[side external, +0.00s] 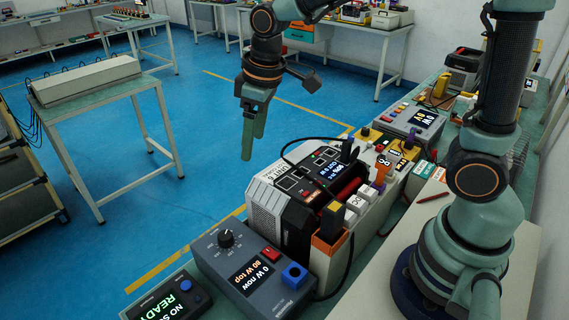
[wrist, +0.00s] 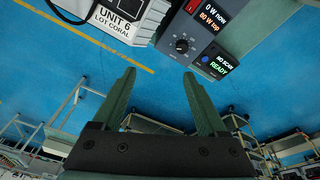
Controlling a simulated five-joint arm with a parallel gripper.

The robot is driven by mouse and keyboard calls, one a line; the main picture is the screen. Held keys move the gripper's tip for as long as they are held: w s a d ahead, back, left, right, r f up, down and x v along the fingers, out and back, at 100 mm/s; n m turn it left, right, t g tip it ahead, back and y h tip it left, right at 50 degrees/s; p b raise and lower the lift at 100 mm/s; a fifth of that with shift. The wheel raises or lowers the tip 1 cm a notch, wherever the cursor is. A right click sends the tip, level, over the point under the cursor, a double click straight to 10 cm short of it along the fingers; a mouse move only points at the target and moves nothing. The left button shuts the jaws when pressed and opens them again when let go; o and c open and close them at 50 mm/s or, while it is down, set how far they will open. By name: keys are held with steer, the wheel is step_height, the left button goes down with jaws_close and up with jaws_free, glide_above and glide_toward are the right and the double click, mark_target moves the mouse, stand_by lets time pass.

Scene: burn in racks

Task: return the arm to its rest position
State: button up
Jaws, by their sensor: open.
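My gripper (side external: 254,131) hangs in the air with its fingers pointing down, over the blue floor to the left of the bench edge. In the wrist view my gripper (wrist: 157,103) shows its two green fingers spread apart, with nothing between them. It is open and empty. In the side view it is up and to the left of the grey-and-black unit (side external: 265,209), apart from it. The wrist view shows part of that unit, labelled "UNIT 6 LOT CORAL" (wrist: 120,17), at its top.
A grey power box (side external: 232,262) reading "0 W now, 80 W top" and a small "READY" scanner box (side external: 168,301) stand at the bench's front. Coloured blocks and cables sit by the unit. A side table (side external: 97,88) stands left. Open floor (side external: 200,160) lies below my gripper.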

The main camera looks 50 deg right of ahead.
steer(key=s+d+r+m+t, duration=0.3)
steer(key=s+d+r+m, duration=0.2)
steer(key=s+d, duration=0.3)
steer(key=shift+s+d+h, duration=0.3)
steer(key=shift+s+d, duration=0.1)
steer(key=shift+s, duration=0.7)
